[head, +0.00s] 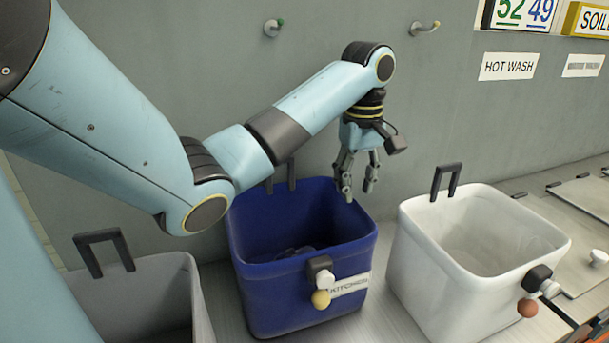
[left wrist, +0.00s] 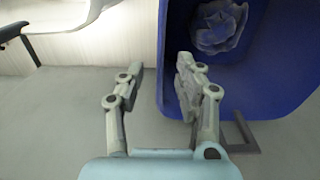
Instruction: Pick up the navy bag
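The navy bag (head: 260,270) is an open, box-shaped blue bag with a label reading "KITCHEN" on its front. It stands on the bench between a grey and a white bag. Crumpled cloth (head: 292,252) lies inside it. Its dark rear handle (head: 291,172) is partly hidden by my left arm. My left gripper (head: 357,190) points down, open and empty, near the bag's back right rim. In the left wrist view the bag (left wrist: 275,75) is on the right, with the cloth (left wrist: 218,27) and handle (left wrist: 240,135). One finger overlaps its edge; I cannot tell whether they touch. My right gripper is not in view.
A white bag (head: 430,270) stands close on the right and a grey bag (head: 150,290) on the left, each with a dark upright handle. Two hooks (head: 272,28) (head: 424,28) stick out from the grey wall behind. Lids (head: 588,195) lie at far right.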

